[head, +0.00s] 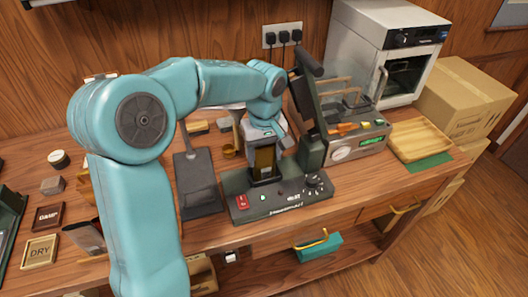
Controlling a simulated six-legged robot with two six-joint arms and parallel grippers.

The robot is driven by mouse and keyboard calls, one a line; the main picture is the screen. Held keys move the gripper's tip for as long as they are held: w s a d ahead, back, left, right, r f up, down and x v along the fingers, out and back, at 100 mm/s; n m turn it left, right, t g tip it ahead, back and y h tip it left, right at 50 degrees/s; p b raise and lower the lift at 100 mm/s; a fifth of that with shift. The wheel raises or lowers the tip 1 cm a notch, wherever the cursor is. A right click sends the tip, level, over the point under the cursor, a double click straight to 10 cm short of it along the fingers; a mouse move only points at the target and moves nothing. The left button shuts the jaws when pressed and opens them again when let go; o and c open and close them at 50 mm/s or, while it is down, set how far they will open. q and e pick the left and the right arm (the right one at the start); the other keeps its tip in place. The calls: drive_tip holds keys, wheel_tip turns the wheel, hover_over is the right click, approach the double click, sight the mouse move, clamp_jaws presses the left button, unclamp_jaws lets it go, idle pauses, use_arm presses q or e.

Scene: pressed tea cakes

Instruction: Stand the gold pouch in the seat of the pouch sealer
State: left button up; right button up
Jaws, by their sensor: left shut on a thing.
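The gold pouch (264,160) is upright at the middle of the bench, in the seat area of the pouch sealer (290,204). The sealer is a dark machine with a red switch and a green light on its base and a raised arm at its right. My left gripper (263,140) reaches over from the left and is shut on the top of the pouch from above. The pouch's lower end meets a dark holder on the sealer; I cannot tell whether it is fully seated. My right gripper is not in view.
A dark stand (198,185) is close left of the sealer. A grey-green device (355,148) with a green display is behind right. A wooden tray (420,138) lies at the right, near a white oven (380,60). DRY (40,251) and DAMP (49,217) trays are at the left.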

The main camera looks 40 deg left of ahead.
use_arm(q)
drive_tip(key=o, duration=1.3)
drive_tip(key=shift+o, duration=0.2)
wheel_tip(320, 180, up, 8)
drive_tip(key=shift+f, duration=0.25)
drive_tip(key=shift+s+d, duration=0.1)
